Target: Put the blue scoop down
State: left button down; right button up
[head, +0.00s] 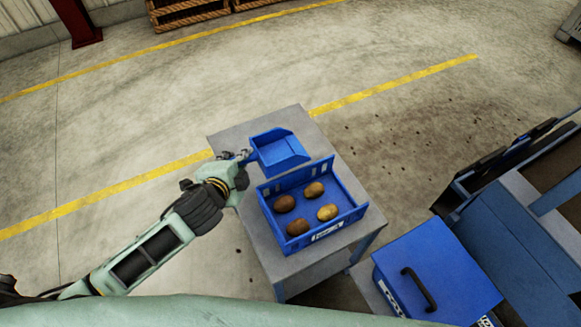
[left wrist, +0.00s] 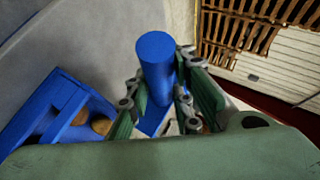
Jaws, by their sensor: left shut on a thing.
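The blue scoop (head: 279,151) is over the far part of the grey table (head: 228,128) in the head view, with its open pan facing right. My left gripper (head: 240,157) is shut on the scoop's handle from the left. In the left wrist view the round blue handle (left wrist: 156,70) stands between the two fingers of my left gripper (left wrist: 160,105). I cannot tell whether the scoop touches the table top. My right gripper is not in view.
A blue crate (head: 347,216) with several potatoes (head: 313,190) stands on the table, just nearer than the scoop. A blue lidded box (head: 455,262) with a black handle stands at the lower right. Blue machinery (head: 520,225) is at the right. Some table top beyond the scoop is bare.

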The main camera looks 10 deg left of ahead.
pick_arm(q)
jog(key=w+f, duration=0.1)
jog(key=f, duration=0.2)
jog(key=w+a+f, duration=0.1)
jog(key=f, duration=0.3)
jog(key=w+a+f, duration=0.1)
jog(key=f, duration=0.2)
jog(key=shift+w+a+f, duration=0.1)
jog(key=shift+w+f, duration=0.1)
jog(key=shift+w, duration=0.1)
notch_tip(320, 180, down, 3)
jog(key=shift+f+b, duration=0.1)
jog(key=shift+b, duration=0.45)
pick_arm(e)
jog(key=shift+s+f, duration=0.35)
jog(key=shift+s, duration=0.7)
pick_arm(q)
jog(key=c, duration=1.5)
grip_release()
jog(key=shift+f, duration=0.1)
jog(key=shift+c, duration=0.2)
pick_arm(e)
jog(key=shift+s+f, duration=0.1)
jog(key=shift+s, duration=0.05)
